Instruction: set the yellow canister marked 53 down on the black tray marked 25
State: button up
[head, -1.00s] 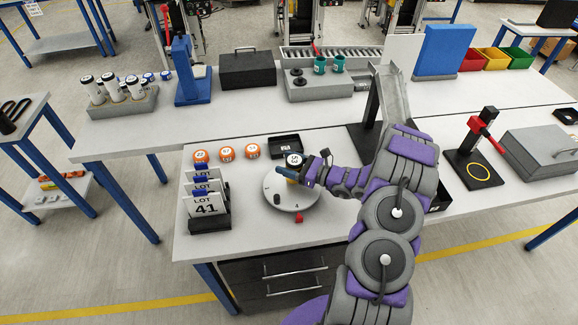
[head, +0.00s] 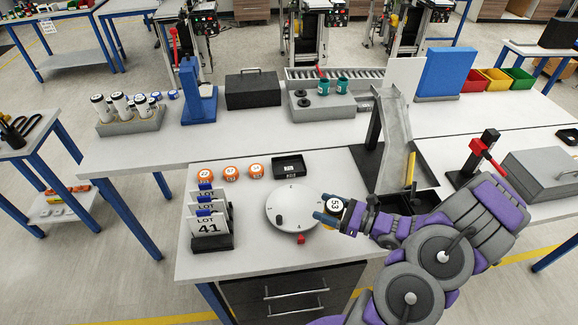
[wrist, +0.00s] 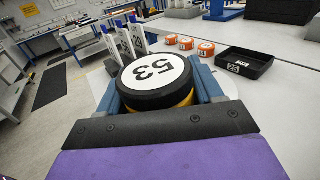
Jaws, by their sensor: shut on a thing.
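My gripper (head: 330,214) is shut on the yellow canister marked 53 (head: 335,205). In the wrist view the canister (wrist: 155,75) sits between the two blue fingers, with its black lid and white 53 label facing up and its yellow side just showing below. In the head view it is at the right edge of the round white dial plate. The black tray marked 25 (head: 290,159) lies on the table behind the dial, farther from me than the gripper. The tray (wrist: 262,64) is at the right in the wrist view and looks empty.
Several orange canisters (head: 231,173) stand in a row left of the tray. The round dial (head: 291,196) has a dark knob and a red piece at its front. LOT cards (head: 208,228) stand at the left. A sloped metal chute (head: 396,130) rises right of the tray.

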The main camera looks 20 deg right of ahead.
jog(key=w+a+r+n+g+y+b, duration=0.1)
jog(key=w+a+r+g+y+b, duration=0.15)
jog(key=w+a, duration=0.65)
jog(key=w+a+r+n+g+y+b, duration=0.1)
jog(key=w+a+r+n, duration=0.15)
jog(key=w+a, duration=0.6)
jog(key=s+d+f+m+t+h+p, duration=0.1)
jog(key=s+d, duration=0.4)
jog(key=s, duration=0.1)
jog(key=s+d+f+m+t+h+p, duration=0.1)
jog(key=s+d+f, duration=0.1)
jog(key=s+d, duration=0.4)
jog(key=s+d+f+m+t+h+p, duration=0.1)
jog(key=s+d+f, duration=0.1)
jog(key=s+d, duration=0.3)
jog(key=shift+s+d+m+t+h+p, duration=0.3)
jog(key=shift+s+d, duration=0.1)
jog(key=shift+d, duration=0.35)
